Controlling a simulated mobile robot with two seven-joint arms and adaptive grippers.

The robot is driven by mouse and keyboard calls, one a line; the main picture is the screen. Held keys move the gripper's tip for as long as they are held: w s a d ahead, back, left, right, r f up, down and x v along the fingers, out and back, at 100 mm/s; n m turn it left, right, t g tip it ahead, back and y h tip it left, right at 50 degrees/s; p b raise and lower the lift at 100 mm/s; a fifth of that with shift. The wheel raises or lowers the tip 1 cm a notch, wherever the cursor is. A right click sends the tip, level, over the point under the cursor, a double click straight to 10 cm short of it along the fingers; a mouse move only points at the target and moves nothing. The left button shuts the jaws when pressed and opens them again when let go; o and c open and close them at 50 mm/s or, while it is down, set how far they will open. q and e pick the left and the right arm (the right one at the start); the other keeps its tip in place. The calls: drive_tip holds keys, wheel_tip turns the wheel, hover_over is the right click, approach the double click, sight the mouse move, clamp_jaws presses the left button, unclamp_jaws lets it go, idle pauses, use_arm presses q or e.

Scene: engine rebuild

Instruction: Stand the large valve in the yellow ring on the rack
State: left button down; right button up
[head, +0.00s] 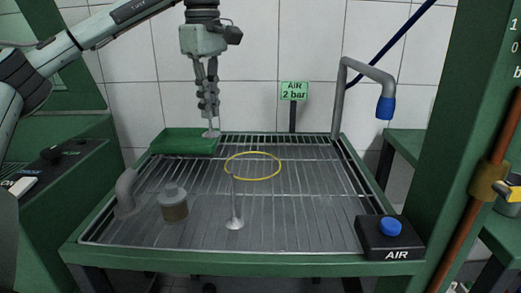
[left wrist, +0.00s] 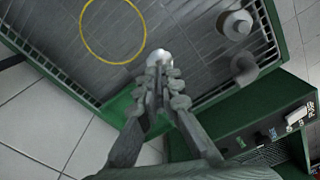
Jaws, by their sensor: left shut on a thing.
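My left gripper (head: 208,112) hangs over the back left of the wire rack (head: 300,215), near the green tray's right end. It is shut on the large valve (head: 211,134), whose head points down and whose stem is mostly hidden by the fingers. In the left wrist view the bright valve head (left wrist: 153,58) shows just past the fingertips (left wrist: 156,85). The yellow ring (head: 253,178) lies flat on the rack, to the right of and nearer than the held valve; it is also in the left wrist view (left wrist: 84,42). The ring looks empty. My right gripper is not in view.
Another valve (head: 235,223) stands head down on the rack in front of the ring, its stem upright. A capped jar (head: 174,205) and grey pipe (head: 126,190) are at left. The green tray (head: 180,144) is back left. An AIR box (head: 390,240) sits front right.

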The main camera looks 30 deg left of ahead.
use_arm(q)
drive_tip(key=w+d+f, duration=0.1)
drive_tip(key=w+f, duration=0.2)
drive_tip(key=w+d+f, duration=0.1)
drive_tip(key=w+f, duration=0.2)
drive_tip(key=f, duration=0.1)
drive_tip(key=w+d+f, duration=0.1)
drive_tip(key=w+f, duration=0.2)
drive_tip(key=shift+w+d+f, duration=0.15)
drive_tip(key=shift+w+d, duration=0.15)
drive_tip(key=shift+d, duration=0.1)
drive_tip(key=shift+f, duration=0.1)
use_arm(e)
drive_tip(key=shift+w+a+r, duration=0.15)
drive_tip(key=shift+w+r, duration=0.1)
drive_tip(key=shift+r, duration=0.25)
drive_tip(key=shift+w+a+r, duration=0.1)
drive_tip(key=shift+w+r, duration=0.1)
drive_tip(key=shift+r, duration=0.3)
use_arm(q)
drive_tip(key=shift+f, duration=0.1)
drive_tip(key=c, duration=1.7)
unclamp_jaws()
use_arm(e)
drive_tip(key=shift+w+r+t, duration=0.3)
